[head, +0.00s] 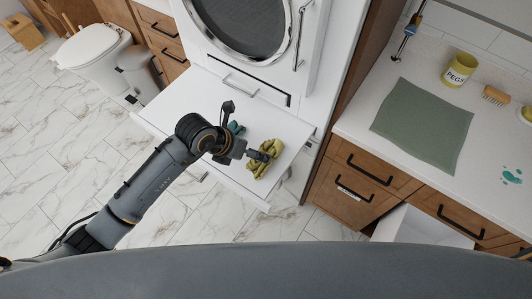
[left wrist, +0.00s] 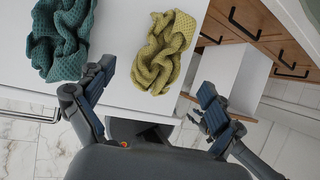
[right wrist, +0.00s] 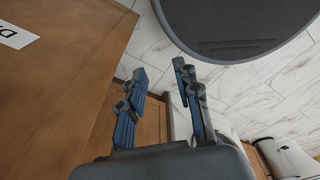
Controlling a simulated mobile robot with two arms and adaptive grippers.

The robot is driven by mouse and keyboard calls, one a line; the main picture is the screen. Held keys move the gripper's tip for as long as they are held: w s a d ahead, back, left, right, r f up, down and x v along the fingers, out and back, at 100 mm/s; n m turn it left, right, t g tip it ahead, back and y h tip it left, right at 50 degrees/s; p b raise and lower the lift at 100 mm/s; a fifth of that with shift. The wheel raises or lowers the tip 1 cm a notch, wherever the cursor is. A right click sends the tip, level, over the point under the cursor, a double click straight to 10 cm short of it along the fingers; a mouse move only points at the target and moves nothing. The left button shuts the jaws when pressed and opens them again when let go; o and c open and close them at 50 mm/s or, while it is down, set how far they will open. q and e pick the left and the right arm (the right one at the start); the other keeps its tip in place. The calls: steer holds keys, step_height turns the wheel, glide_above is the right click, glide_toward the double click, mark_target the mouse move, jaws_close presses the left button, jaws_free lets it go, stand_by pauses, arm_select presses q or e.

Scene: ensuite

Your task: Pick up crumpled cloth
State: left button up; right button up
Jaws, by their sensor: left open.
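A crumpled yellow-green knitted cloth (head: 270,165) lies on the white pull-out shelf (head: 185,110) below the round-door appliance. A crumpled teal cloth (head: 237,128) lies to its left, partly hidden by my left arm. My left gripper (head: 262,156) is over the yellow-green cloth. In the left wrist view the left gripper (left wrist: 155,82) is open and empty, with the yellow-green cloth (left wrist: 163,52) ahead between its fingers and the teal cloth (left wrist: 62,38) beyond its left finger. My right gripper (right wrist: 161,70) is open and empty, seen only in the right wrist view.
A flat green cloth (head: 422,124) lies on the right counter, with a yellow pegs pot (head: 459,70), a brush (head: 496,95) and a teal spill (head: 511,177). Wooden drawers (head: 365,180) stand below.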

mark_target(274, 148)
arm_select(q)
steer(key=shift+d+f, duration=0.15)
steer(key=shift+f, duration=0.05)
steer(key=shift+w+d+f+p, duration=0.3)
steer(key=shift+d+f+p, duration=0.05)
steer(key=shift+p, duration=0.2)
steer(key=p+x, duration=0.1)
steer(key=x, duration=0.2)
steer(key=shift+w+d, duration=0.2)
steer(key=shift+w+d+f, duration=0.1)
steer(key=shift+d+f, duration=0.05)
steer(key=shift+f, duration=0.25)
steer(key=c, duration=1.3)
